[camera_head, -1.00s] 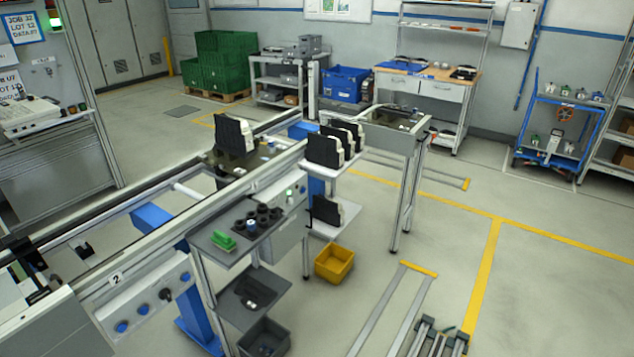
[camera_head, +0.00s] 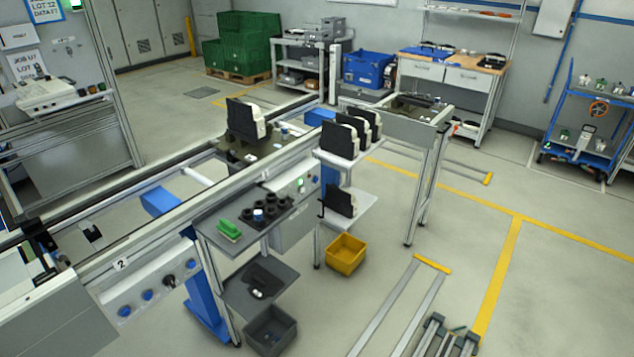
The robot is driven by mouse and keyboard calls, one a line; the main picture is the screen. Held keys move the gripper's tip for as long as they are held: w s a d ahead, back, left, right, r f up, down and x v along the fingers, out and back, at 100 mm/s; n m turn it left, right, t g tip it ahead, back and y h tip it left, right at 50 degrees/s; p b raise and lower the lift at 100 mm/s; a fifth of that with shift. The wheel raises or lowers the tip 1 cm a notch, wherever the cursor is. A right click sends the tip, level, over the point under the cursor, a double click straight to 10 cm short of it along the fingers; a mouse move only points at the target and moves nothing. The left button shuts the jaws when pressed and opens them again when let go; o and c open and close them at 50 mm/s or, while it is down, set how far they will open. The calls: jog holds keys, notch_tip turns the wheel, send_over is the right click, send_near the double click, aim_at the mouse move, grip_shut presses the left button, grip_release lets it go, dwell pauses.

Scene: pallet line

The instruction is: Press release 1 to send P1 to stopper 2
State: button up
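A pallet (camera_head: 240,148) sits on the conveyor (camera_head: 150,237) near the middle, carrying a black-and-white part (camera_head: 246,119); no P1 label is readable. A control panel (camera_head: 295,190) with a small lit green button (camera_head: 301,182) is on the conveyor's near side below that pallet. Its number is not readable, so I cannot tell if it holds release 1. A second panel (camera_head: 148,296), beside a sign "2" (camera_head: 121,265), has blue buttons and a black knob at lower left. The stoppers cannot be made out. My gripper is not in view.
A grey shelf (camera_head: 225,215) holds black cups and a green block. White shelves (camera_head: 350,160) bear more black-and-white parts. A yellow bin (camera_head: 346,254) stands on the floor. Metal rails (camera_head: 400,300) lie at lower right. Open floor (camera_head: 560,290) is to the right.

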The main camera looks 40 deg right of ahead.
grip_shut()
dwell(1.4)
